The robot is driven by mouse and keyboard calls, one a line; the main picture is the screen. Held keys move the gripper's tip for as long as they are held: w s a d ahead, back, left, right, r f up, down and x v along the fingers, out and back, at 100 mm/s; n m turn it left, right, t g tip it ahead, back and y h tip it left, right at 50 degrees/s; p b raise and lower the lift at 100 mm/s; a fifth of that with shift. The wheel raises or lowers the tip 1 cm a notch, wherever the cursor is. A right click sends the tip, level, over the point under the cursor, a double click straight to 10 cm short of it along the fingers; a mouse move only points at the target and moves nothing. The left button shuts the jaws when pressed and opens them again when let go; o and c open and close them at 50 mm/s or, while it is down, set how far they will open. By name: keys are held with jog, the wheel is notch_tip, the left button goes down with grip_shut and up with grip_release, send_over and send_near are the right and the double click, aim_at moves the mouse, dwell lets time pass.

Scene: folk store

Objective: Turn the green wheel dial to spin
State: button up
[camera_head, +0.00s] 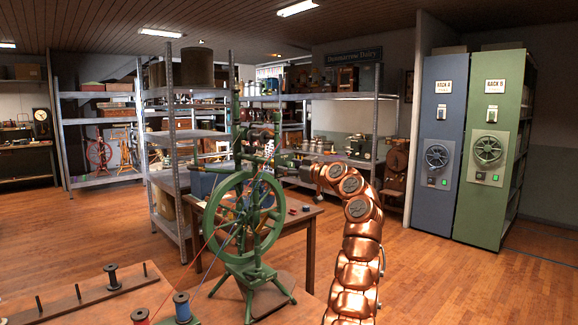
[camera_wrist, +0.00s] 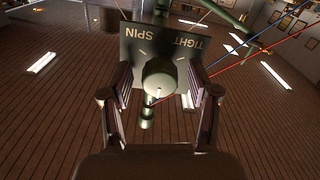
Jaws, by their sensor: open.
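In the wrist view a round dark-green dial (camera_wrist: 158,78) is fixed on a grey plate (camera_wrist: 132,47) lettered SPIN on the left and TIGHT on the right, upside down. A small pale mark shows on the dial's lower edge. My gripper (camera_wrist: 160,82) is open, one finger at each side of the dial with visible gaps. Whether either finger touches it is unclear. In the head view my copper arm reaches to the wheel's upper part; the dial is too small to make out there.
Red and blue threads (camera_wrist: 262,50) run from upper right toward the plate. Metal shelves stand behind, and blue (camera_head: 434,145) and green (camera_head: 487,205) racks at right. The floor at right is clear.

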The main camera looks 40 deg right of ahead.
jog(key=shift+w, duration=0.15)
grip_shut()
dwell(0.5)
